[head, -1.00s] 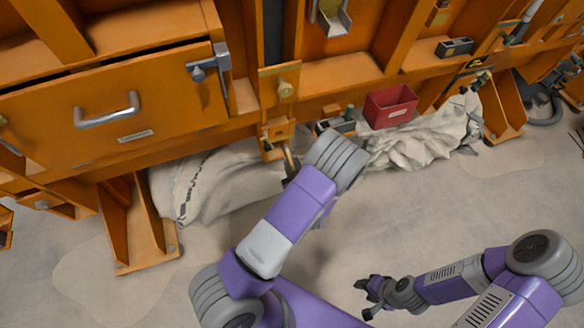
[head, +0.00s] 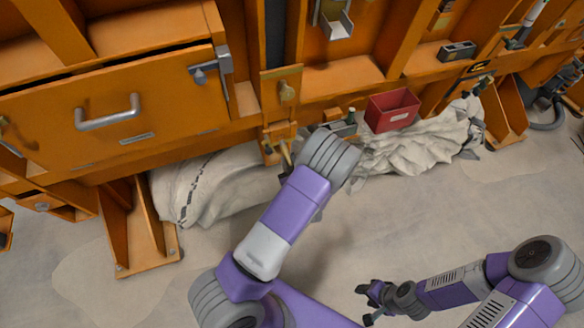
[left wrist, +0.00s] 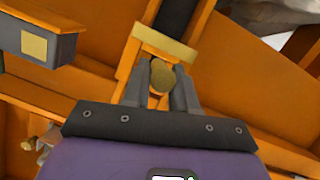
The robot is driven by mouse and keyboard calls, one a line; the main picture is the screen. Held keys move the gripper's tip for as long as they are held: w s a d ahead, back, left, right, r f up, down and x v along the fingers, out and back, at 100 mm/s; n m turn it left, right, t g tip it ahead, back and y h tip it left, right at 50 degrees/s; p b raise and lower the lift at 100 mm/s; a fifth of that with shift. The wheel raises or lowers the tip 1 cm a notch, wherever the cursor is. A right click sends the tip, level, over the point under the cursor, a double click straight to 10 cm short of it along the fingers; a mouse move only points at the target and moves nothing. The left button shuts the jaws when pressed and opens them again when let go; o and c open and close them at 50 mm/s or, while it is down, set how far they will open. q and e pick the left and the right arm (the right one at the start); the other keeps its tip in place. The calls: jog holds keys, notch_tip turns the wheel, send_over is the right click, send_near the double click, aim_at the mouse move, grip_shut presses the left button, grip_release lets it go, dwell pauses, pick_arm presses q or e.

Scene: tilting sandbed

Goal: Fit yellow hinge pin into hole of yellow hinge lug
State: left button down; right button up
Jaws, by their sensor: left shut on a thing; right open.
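The yellow hinge pin (left wrist: 162,76) is between the fingers of my left gripper (left wrist: 160,92), which is shut on it. In the head view the pin (head: 285,153) shows as a short brass-coloured piece just left of my grey wrist. The yellow hinge lug appears to be the yellow-edged orange bracket (left wrist: 164,43) directly beyond the pin; in the head view the lug (head: 272,140) is low on the orange frame. Its hole is hidden, and I cannot tell whether the pin touches it. My right gripper (head: 368,302) is open and empty above the floor.
Pale cloth (head: 225,185) lies under the frame. An orange foot (head: 140,230) stands at left.

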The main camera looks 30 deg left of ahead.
aim_at(287, 156)
pick_arm(q)
jog(key=shift+w+a+r, duration=0.15)
jog(key=shift+w+a, duration=0.2)
jog(key=shift+a, duration=0.05)
dwell(0.4)
jog(key=shift+w+a+r+b, duration=0.25)
jog(key=shift+w+a, duration=0.7)
jog(key=shift+a, duration=0.2)
jog(key=shift+w+a+r+b, duration=0.25)
jog(key=shift+w+a, duration=0.7)
jog(key=shift+a, duration=0.15)
dwell(1.0)
jog(key=shift+w+a+r, duration=0.1)
jog(key=shift+a+r, duration=0.05)
dwell(0.4)
jog(key=shift+s+d+f, duration=0.2)
jog(key=shift+s+d, duration=0.05)
jog(key=shift+d, duration=0.05)
jog(key=shift+s+d+f+b, duration=0.15)
jog(key=shift+s+d+b, duration=0.05)
jog(key=shift+s+d, duration=0.45)
jog(key=shift+s+d+f+b, duration=0.15)
jog(key=shift+s+d, duration=0.3)
jog(key=shift+d, duration=0.25)
jog(key=shift+s+d+f, duration=0.2)
jog(key=shift+s+d, duration=0.6)
jog(key=shift+d, duration=0.1)
jog(key=shift+s+d+f, duration=0.2)
jog(key=shift+s+d, duration=0.55)
jog(key=shift+d, duration=0.1)
